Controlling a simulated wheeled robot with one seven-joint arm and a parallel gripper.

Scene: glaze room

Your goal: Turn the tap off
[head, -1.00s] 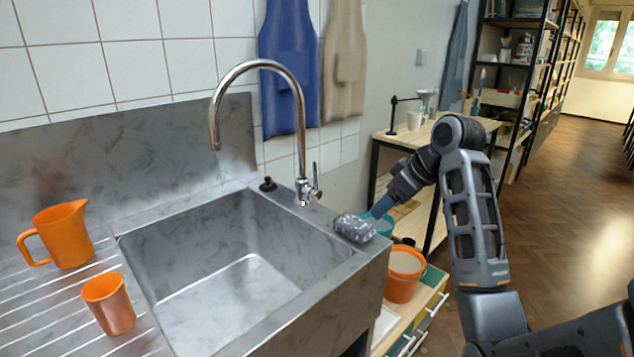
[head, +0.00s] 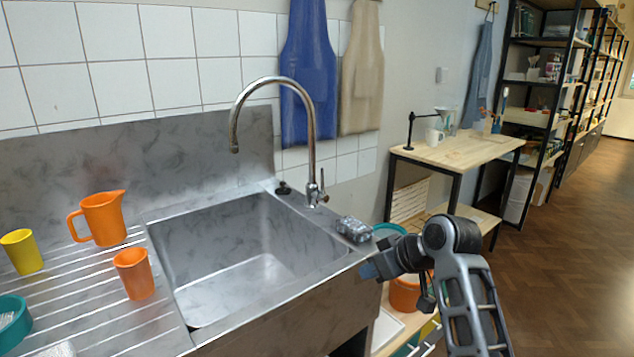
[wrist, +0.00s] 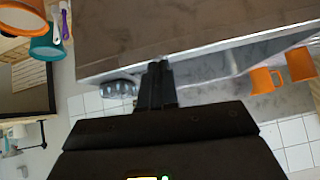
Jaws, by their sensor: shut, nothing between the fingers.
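The chrome tap (head: 312,130) stands at the back right corner of the sink (head: 255,275), its tall neck arching left over the basin. A small lever (head: 322,182) sits upright on the right side of its base. I see no water stream below the spout. My gripper (head: 368,271) is shut and empty, low beside the sink's front right corner, clear of the tap. In the wrist view my shut fingers (wrist: 157,75) show before the sink's outer wall, and the tap cannot be made out there.
A grey speckled lump (head: 354,229) lies on the rim between my gripper and the tap. An orange jug (head: 103,219), orange cup (head: 134,274) and yellow cup (head: 21,252) stand on the left drainer. An orange bucket (head: 404,296) stands behind my arm. Floor at right is clear.

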